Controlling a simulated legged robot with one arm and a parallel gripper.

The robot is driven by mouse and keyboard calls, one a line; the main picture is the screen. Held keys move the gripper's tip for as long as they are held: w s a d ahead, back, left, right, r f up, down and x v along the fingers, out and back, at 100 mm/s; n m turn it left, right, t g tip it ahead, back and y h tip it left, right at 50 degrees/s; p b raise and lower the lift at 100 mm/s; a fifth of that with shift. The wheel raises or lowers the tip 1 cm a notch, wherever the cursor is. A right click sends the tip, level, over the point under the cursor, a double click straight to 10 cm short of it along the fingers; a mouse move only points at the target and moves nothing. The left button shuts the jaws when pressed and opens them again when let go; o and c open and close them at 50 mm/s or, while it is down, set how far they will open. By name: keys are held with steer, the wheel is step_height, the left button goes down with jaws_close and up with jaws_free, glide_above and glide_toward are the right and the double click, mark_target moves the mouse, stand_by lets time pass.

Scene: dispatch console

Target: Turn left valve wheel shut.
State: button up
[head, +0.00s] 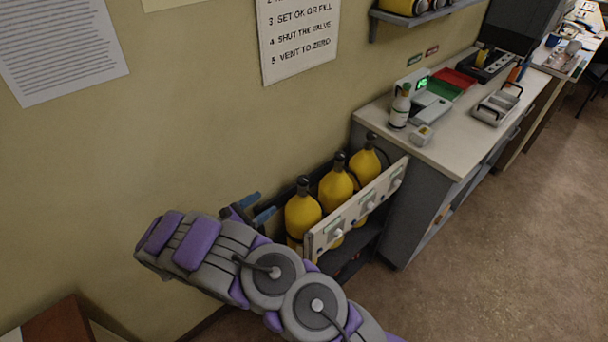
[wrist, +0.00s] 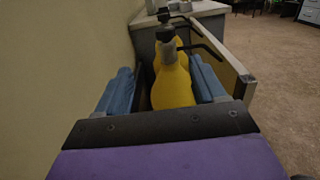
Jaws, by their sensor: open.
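Three yellow cylinders with black valve tops stand in a row in a dark rack. The left cylinder (head: 303,216) has the left valve wheel (head: 303,186) on top, small and dark. In the wrist view this cylinder (wrist: 172,88) and its dark valve top (wrist: 166,34) show beyond and between the blue fingers. My gripper (head: 261,206) is open and empty, just left of the left cylinder, its two blue fingers pointing toward it. In the wrist view my gripper (wrist: 163,84) spans the cylinder's width. I see no clear contact with the valve.
A pale front panel (head: 357,212) with fittings runs along the rack's right side. Black hoses (wrist: 205,42) reach from the valves toward it. The yellow wall is close on the left. A counter (head: 462,138) with a bottle and trays stands beyond. Floor on the right is clear.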

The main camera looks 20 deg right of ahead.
steer(key=d, duration=0.1)
steer(key=b, duration=0.3)
glide_toward(308, 177)
steer(key=x, duration=1)
steer(key=shift+w+f, duration=0.3)
steer(key=shift+f, duration=0.1)
steer(key=shift+c, duration=0.3)
steer(key=c, duration=0.9)
